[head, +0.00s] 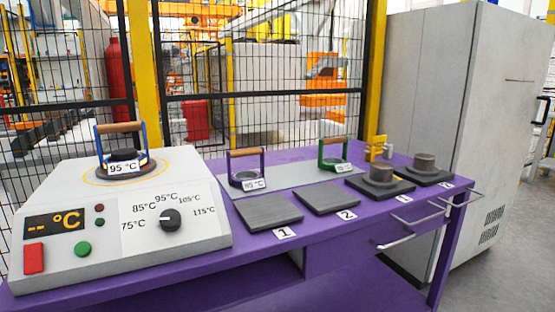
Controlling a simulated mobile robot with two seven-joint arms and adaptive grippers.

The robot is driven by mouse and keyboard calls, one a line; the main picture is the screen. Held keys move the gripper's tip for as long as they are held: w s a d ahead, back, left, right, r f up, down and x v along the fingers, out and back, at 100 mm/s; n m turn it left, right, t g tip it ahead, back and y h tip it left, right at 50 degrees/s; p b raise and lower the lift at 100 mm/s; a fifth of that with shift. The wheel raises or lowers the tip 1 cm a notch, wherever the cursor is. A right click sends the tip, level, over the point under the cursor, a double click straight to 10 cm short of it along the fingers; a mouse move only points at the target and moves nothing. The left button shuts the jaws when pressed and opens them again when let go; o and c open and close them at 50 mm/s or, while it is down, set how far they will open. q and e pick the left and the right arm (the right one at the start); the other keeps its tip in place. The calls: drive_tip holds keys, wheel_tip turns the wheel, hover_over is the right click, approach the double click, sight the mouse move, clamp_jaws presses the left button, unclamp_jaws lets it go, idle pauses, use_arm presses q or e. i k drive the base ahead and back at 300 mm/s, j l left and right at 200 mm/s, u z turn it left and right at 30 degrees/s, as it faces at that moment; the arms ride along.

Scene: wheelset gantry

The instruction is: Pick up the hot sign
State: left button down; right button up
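A small yellow object (378,148) stands near the back edge of the purple table (330,247), behind the right-hand dark pads. It may be the hot sign, but its face is too small to read. No other thing in view is clearly a hot sign. Neither of my grippers shows in the head view.
A heater unit (190,236) with a dial and buttons fills the table's left; a blue handled ring tagged 95 °C (122,140) sits on it. Purple (246,168) and green (334,154) handled rings, grey pads (268,211) and metal cylinders (382,173) stand to the right.

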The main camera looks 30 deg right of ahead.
sight(378, 141)
drive_tip(key=z, duration=1.45)
drive_tip(key=i+l+u, duration=0.1)
drive_tip(key=i+l, duration=0.2)
drive_tip(key=l, duration=0.25)
drive_tip(key=i+l+u, duration=0.1)
drive_tip(key=i+l, duration=0.2)
drive_tip(key=l, duration=0.25)
drive_tip(key=i+l+u, duration=0.1)
drive_tip(key=i+l, duration=0.15)
drive_tip(key=l, duration=0.35)
drive_tip(key=i+l, duration=0.25)
drive_tip(key=l, duration=0.35)
drive_tip(key=i+l+u, duration=0.15)
drive_tip(key=l, duration=0.45)
drive_tip(key=i+l+u, duration=0.1)
drive_tip(key=i+l, duration=0.2)
drive_tip(key=l, duration=0.35)
drive_tip(key=i+l+u, duration=0.1)
drive_tip(key=l, duration=0.55)
drive_tip(key=i+l+u, duration=0.1)
drive_tip(key=l, duration=0.6)
drive_tip(key=i, duration=0.1)
